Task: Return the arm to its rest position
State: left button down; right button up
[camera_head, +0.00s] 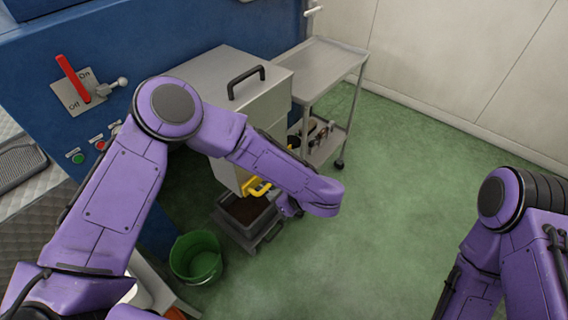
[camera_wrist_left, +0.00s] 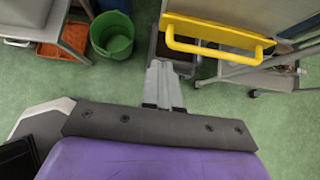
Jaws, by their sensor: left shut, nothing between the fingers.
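My left arm (camera_head: 120,190) reaches in from the left, and its forearm extends across the front of the grey metal housing. My left gripper (camera_wrist_left: 159,68) is shut with nothing between its fingers. In the head view the gripper (camera_head: 287,208) is mostly hidden under the wrist. In the wrist view the fingers point toward the floor area beside a yellow handle (camera_wrist_left: 218,52), apart from it as far as I can tell. My right arm (camera_head: 510,235) is folded at the right edge, and its gripper is out of view.
A bin of dark material (camera_head: 245,211) and a green bucket (camera_head: 196,257) are on the floor. A metal cart (camera_head: 325,65) stands behind. Green floor between my arms is clear.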

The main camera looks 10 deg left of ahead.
pick_arm(q)
jog(key=s+a+f+m+t+h, duration=0.25)
jog(key=f+m, duration=0.25)
jog(key=m, duration=1)
jog(key=s+a+f+m+t+h, duration=0.15)
jog(key=s+f+m, duration=0.35)
jog(key=m, duration=1.1)
jog(key=s+a+f+m+g, duration=0.2)
jog(key=s+a+m, duration=0.3)
jog(key=s, duration=0.4)
jog(key=s+a+f+m+g, duration=0.2)
jog(key=s+a+m, duration=0.4)
jog(key=s+a, duration=0.2)
jog(key=shift+s+f+g+h, duration=0.3)
jog(key=shift+s+f+h, duration=0.1)
jog(key=shift+s, duration=0.4)
